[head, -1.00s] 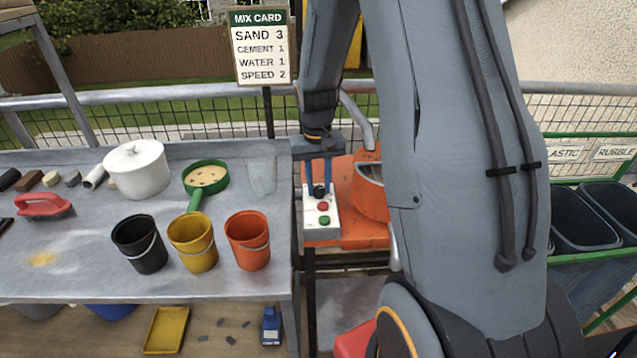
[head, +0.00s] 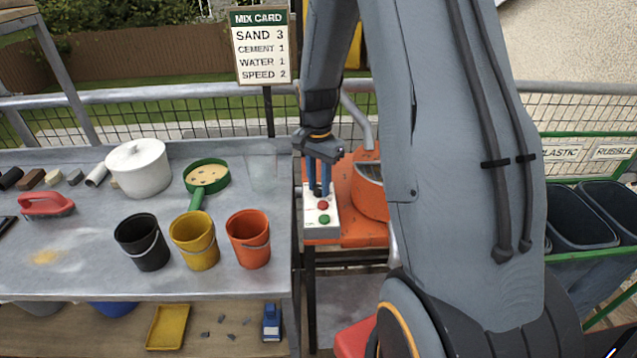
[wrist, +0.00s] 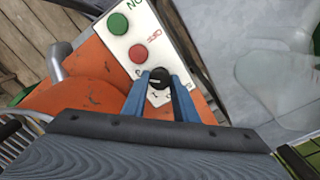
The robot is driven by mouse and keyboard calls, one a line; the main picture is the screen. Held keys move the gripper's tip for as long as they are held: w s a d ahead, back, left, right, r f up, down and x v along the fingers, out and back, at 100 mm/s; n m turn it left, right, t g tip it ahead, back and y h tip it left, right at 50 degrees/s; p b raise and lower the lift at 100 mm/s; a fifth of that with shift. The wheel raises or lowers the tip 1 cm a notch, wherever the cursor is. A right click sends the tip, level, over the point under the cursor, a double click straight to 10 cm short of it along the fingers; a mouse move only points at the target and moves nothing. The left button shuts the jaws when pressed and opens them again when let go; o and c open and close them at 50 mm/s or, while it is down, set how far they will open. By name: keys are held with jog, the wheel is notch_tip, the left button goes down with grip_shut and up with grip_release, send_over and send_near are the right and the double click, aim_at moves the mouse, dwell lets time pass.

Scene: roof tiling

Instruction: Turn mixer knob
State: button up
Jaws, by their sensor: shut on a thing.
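The black mixer knob (wrist: 158,78) sits on the white control box (wrist: 133,42), with small dial marks beside it in the wrist view. My gripper (wrist: 158,88) has its blue fingers on either side of the knob and is shut on it. In the head view my gripper (head: 319,190) reaches down to the top end of the same box (head: 320,228), and the fingers partly hide the knob there. A red button (head: 323,205) and a green button (head: 324,219) are on the box below the knob. The mix card (head: 261,46) reads speed 2.
The orange mixer (head: 371,192) stands just right of the box. To the left, a bench holds a black bucket (head: 142,242), a yellow bucket (head: 194,240), an orange bucket (head: 248,239), a white pot (head: 139,168) and a green sieve (head: 206,176). Dark bins (head: 582,214) stand at right.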

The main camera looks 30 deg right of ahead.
aim_at(318, 187)
jog(key=shift+w+m, duration=0.1)
jog(key=shift+m, duration=0.4)
jog(key=shift+r, duration=0.1)
jog(key=o, duration=1.1)
jog(key=shift+c, duration=0.2)
jog(key=shift+r+b, duration=0.8)
jog(key=shift+r, duration=3.05)
